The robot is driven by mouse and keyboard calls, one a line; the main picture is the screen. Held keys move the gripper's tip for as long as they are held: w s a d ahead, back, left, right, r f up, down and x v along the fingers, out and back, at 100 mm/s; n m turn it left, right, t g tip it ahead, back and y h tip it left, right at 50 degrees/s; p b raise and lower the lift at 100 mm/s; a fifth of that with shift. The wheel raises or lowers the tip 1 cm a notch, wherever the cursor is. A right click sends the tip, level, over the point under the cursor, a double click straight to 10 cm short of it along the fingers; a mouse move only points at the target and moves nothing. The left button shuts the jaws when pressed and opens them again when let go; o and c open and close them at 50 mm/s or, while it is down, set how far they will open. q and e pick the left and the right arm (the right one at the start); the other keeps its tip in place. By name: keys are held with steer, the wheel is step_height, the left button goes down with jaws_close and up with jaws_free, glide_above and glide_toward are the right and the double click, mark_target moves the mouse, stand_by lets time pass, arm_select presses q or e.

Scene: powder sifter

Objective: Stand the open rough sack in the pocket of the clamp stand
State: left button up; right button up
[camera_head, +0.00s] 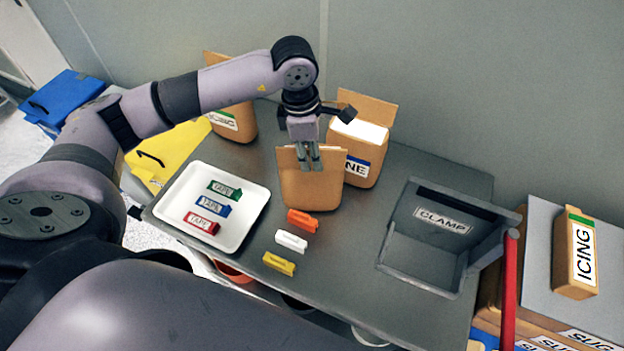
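A brown sack (311,192) with no label facing me stands upright near the middle of the grey table. I cannot tell whether it is the rough sack. My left gripper (309,164) points down at this sack, its two fingertips close together and overlapping the upper part. Whether they pinch the sack wall is too small to tell. The clamp stand (441,224), dark grey with a "CLAMP" label, is at the table's right, with an open pocket in front of its back plate. A red lever (510,290) rises at its right side. My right gripper is not in view.
Two labelled sacks stand behind: one (366,160) close right, one (238,121) further left. Orange (302,221), white (291,241) and yellow (279,263) clips lie in front. Bare table (345,262) separates sack and stand.

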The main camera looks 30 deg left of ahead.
arm_select(q)
steer(key=shift+c, duration=0.5)
jaws_close()
stand_by(0.4)
steer(key=shift+w+r, duration=0.1)
steer(key=shift+r, duration=0.05)
